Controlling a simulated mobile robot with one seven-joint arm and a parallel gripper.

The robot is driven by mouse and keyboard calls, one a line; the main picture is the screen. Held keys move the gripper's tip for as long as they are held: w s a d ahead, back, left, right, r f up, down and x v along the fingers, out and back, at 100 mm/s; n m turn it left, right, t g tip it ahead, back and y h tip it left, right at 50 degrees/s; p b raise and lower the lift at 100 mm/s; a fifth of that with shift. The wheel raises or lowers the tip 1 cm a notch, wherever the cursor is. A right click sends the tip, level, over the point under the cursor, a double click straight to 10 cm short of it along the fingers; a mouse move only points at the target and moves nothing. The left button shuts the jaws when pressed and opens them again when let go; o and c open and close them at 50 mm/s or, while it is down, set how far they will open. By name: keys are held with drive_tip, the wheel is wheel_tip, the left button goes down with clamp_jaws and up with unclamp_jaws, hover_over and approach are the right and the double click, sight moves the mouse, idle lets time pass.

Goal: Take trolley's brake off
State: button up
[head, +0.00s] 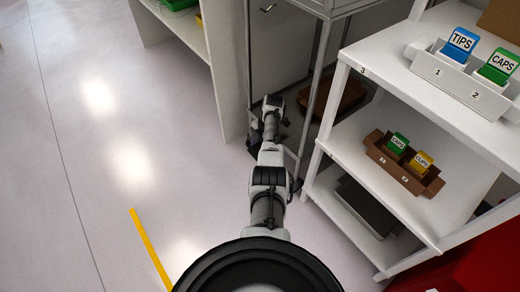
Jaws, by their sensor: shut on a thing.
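The trolley (319,80) is a light metal frame with thin upright posts, standing between a white cabinet and a white shelf unit. My arm reaches forward and down to the foot of the trolley. My gripper (272,103) is low between the trolley's posts, close to the floor. It is shut on what appears to be the trolley's brake. The brake and the fingertips are too small and too covered by my gripper to make out clearly.
A white cabinet side (222,60) stands close on the left. A brown object (345,92) lies behind the trolley. The floor (95,150) at left is clear, with a yellow strip.

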drive_tip(key=o, duration=1.4)
drive_tip(key=shift+r, duration=0.1)
drive_tip(key=p+v, duration=0.3)
drive_tip(key=v, duration=1)
drive_tip(key=shift+d+r+p, duration=0.15)
drive_tip(key=shift+r+p, duration=0.15)
drive_tip(key=shift+p, duration=0.1)
